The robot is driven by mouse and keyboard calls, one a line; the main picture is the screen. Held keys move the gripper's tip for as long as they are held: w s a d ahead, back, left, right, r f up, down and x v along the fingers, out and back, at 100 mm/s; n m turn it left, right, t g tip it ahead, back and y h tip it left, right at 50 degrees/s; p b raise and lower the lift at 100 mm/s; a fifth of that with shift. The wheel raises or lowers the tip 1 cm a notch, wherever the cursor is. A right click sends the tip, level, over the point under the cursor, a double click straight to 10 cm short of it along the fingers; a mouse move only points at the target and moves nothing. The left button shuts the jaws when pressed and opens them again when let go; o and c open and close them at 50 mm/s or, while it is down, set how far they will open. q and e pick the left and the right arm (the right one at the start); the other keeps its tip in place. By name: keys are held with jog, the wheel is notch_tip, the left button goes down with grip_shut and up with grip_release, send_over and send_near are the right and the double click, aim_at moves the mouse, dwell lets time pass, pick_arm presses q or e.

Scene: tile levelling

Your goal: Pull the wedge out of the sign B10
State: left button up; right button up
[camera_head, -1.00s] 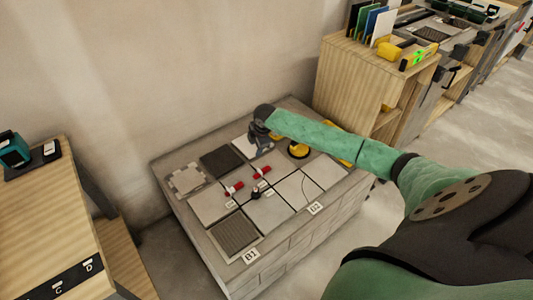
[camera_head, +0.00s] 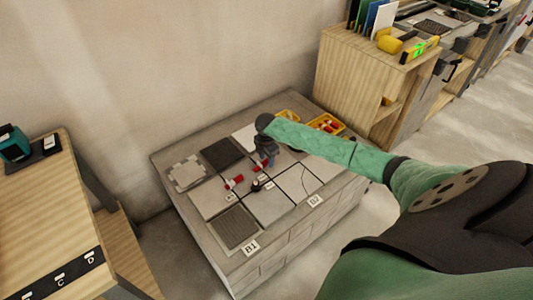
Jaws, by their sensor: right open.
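Two red wedges lie at the joints between the grey tiles on the block-built platform (camera_head: 290,244): a left one (camera_head: 233,182) and a right one (camera_head: 262,166). A small white sign (camera_head: 269,185) lies near the right wedge; its text is too small to read, so I cannot tell which wedge belongs to B10. My right gripper (camera_head: 266,162) is open, pointing down over the right wedge and partly covering it. I cannot tell whether it touches. My left gripper is not in view.
A small black knob (camera_head: 256,186) stands between the tiles near the wedges. Larger signs B1 (camera_head: 250,248) and B2 (camera_head: 314,201) are at the platform's front edge. Yellow trays (camera_head: 326,123) sit at the back right. A wooden shelf (camera_head: 345,75) stands behind; a wooden bench (camera_head: 50,215) is left.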

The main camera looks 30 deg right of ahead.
jog(key=shift+f, duration=0.35)
jog(key=shift+c, duration=0.4)
jog(key=c, duration=0.9)
grip_shut()
